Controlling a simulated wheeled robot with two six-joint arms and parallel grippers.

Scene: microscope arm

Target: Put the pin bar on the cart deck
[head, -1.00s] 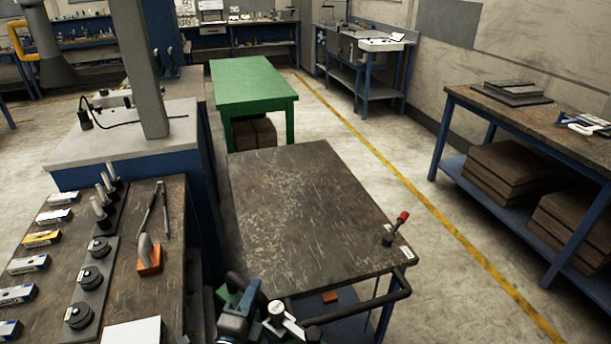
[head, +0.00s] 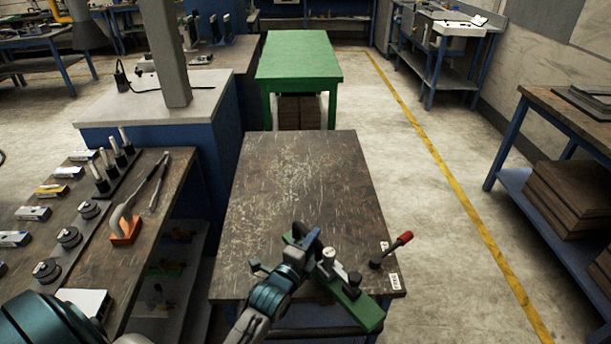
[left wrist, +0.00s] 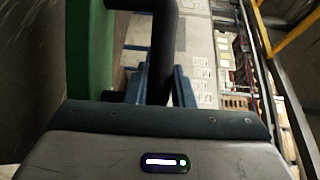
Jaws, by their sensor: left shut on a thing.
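The pin bar (head: 357,305) is a green bar with pale and dark knobs on top. My left gripper (head: 306,250) is shut on it near its far end. The bar is over the near edge of the cart deck (head: 290,185), a dark, scratched top; its near end reaches past that edge. I cannot tell whether the bar touches the deck. In the left wrist view a green side of the bar (left wrist: 90,50) shows beside a dark finger. My right gripper is not in view.
A red-knobbed lever (head: 392,249) stands at the deck's near right corner, close to the bar. The rest of the deck is clear. A bench (head: 165,215) with several tools is on the left. A green table (head: 298,60) stands beyond the cart.

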